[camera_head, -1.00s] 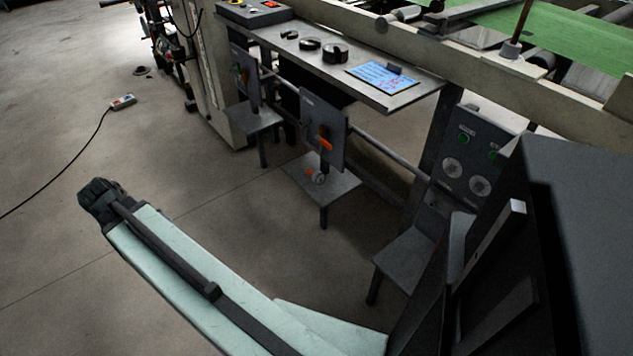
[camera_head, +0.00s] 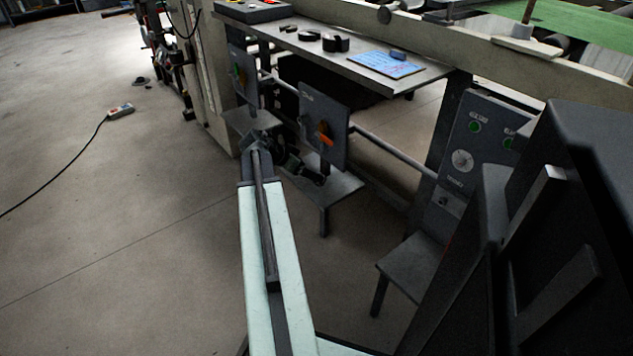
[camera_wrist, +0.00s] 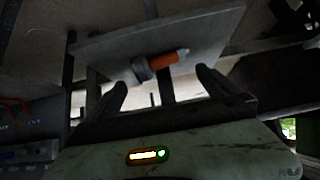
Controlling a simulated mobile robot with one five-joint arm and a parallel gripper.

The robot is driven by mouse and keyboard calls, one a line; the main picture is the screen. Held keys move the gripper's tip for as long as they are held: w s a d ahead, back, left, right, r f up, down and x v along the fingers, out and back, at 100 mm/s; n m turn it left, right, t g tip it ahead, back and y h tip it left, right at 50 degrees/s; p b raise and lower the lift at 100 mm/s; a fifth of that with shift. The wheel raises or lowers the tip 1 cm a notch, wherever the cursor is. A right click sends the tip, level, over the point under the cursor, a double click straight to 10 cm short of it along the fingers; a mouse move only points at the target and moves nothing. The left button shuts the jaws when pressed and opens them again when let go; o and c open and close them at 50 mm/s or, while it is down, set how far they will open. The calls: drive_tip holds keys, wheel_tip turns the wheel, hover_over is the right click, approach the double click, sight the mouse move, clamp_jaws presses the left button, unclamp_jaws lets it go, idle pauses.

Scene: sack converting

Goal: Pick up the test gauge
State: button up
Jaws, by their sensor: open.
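On a small grey shelf (camera_head: 338,190) below a dark switch panel lies a small item with an orange barrel, a pale tip and a dark round collar, seemingly the test gauge (camera_wrist: 164,61). In the wrist view it lies on the shelf plate (camera_wrist: 205,35), just ahead of and between my two fingers. My gripper (camera_wrist: 162,78) is open and empty, its fingers on either side of the gauge's line. In the head view my gripper (camera_head: 303,170) is over the shelf's left part, and my arm end hides the gauge there.
The dark panel (camera_head: 322,122) with an orange handle stands right behind the shelf. A similar shelf and panel (camera_head: 241,80) are to the left. A control box (camera_head: 470,150) with another shelf is at right. A worktop (camera_head: 350,62) overhangs above. The floor at left is open, with a corded pendant (camera_head: 120,110).

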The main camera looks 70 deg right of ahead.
drive_tip(key=b+x, duration=0.4)
drive_tip(key=x, duration=0.1)
drive_tip(key=shift+w+a+f, duration=0.15)
drive_tip(key=shift+w+f, duration=0.05)
drive_tip(key=shift+f, duration=0.05)
drive_tip(key=shift+r, duration=0.15)
drive_tip(key=shift+c, duration=0.3)
drive_tip(key=c, duration=1.4)
drive_tip(key=shift+r+p, duration=0.1)
drive_tip(key=shift+p, duration=0.2)
